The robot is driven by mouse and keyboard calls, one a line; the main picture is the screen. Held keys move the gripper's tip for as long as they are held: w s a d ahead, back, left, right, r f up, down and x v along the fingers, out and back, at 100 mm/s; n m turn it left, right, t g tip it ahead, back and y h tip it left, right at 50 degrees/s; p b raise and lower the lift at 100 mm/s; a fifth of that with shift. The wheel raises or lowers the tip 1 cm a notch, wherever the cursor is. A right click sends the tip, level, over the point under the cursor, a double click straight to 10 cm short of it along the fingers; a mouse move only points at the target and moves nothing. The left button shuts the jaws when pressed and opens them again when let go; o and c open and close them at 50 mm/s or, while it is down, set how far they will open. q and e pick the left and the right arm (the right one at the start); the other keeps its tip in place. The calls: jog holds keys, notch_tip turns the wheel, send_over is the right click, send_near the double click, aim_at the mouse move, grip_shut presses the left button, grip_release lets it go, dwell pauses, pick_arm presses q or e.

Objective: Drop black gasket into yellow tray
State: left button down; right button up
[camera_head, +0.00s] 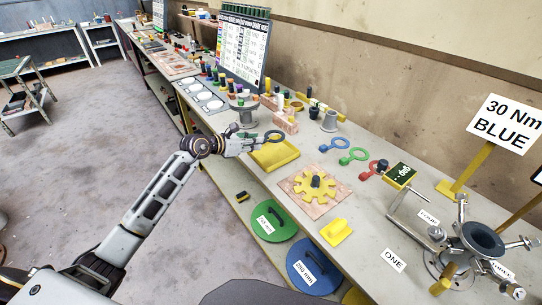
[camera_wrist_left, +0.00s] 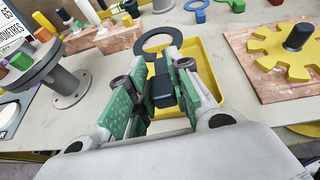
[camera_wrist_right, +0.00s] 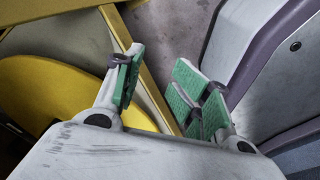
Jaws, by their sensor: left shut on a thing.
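The black gasket (camera_head: 268,138) is a ring with a block-like tab. My left gripper (camera_head: 260,141) is shut on the tab and holds the gasket above the yellow tray (camera_head: 276,158). In the left wrist view the black tab (camera_wrist_left: 162,91) sits between the green finger pads, and the ring (camera_wrist_left: 143,45) points away, over the far end of the tray (camera_wrist_left: 209,62). The fingers hide part of the tray. My right gripper (camera_wrist_right: 160,90) is open and empty in the right wrist view, low beside a yellow frame; it is not in the head view.
A yellow gear on a pinkish board (camera_head: 315,184) lies right of the tray. A grey flanged stand (camera_head: 243,112) is close on the left. Blue, green and red ring tools (camera_head: 355,156) lie behind.

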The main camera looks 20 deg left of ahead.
pick_arm(q)
jog(key=c, duration=1.3)
grip_release()
jog(key=shift+o, duration=0.5)
jog(key=v, duration=1.2)
pick_arm(e)
jog(key=shift+s+a+f, duration=0.15)
jog(key=shift+s+a, duration=0.7)
pick_arm(q)
jog(key=shift+a, duration=0.1)
